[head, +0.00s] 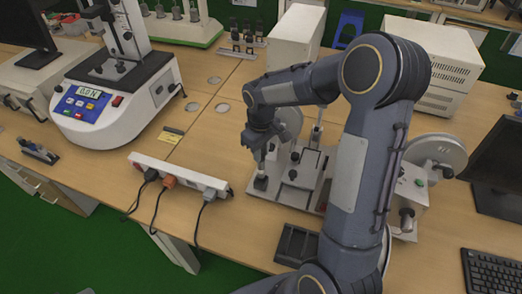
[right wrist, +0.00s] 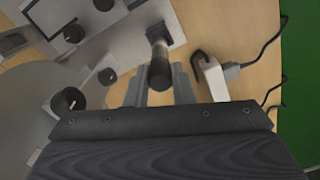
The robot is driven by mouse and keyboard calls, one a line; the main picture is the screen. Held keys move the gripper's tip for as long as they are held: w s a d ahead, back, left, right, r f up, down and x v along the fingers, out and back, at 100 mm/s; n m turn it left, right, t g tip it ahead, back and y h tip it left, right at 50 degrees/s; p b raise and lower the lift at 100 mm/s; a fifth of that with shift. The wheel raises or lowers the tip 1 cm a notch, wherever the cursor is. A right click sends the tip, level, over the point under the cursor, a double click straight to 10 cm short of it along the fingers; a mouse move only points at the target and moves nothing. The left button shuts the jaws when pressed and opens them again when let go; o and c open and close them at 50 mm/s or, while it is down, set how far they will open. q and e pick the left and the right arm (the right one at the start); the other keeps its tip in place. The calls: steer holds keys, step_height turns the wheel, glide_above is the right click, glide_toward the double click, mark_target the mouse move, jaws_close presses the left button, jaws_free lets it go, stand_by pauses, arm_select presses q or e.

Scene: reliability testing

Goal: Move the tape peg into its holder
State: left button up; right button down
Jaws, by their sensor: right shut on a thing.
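My right gripper (head: 260,158) comes down over the front left corner of the machine's light base plate (head: 290,185). It is shut on a dark cylindrical piece, which looks like the tape peg (right wrist: 158,68); in the right wrist view it stands between the two grey fingers (right wrist: 160,92). The peg's far end is above or at the plate's corner; I cannot tell if it touches. A dark block (head: 261,183) shows just below the fingers in the head view. A black slotted tray (head: 297,244) lies at the table's front edge; I cannot tell which part is the holder. My left gripper is out of view.
A white power strip (head: 180,175) with several plugs lies left of the plate; it also shows in the right wrist view (right wrist: 213,80). A test stand with a display (head: 117,95) stands at the left. Grey reels (head: 437,156) and black knobs crowd the machine. My right arm hides part of it.

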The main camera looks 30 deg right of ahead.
steer(key=shift+f, duration=0.15)
steer(key=shift+f+b, duration=0.7)
steer(key=shift+f, duration=0.15)
steer(key=shift+f+b, duration=0.6)
steer(key=shift+f, duration=0.25)
steer(key=shift+f+b, duration=0.2)
steer(key=shift+b, duration=0.1)
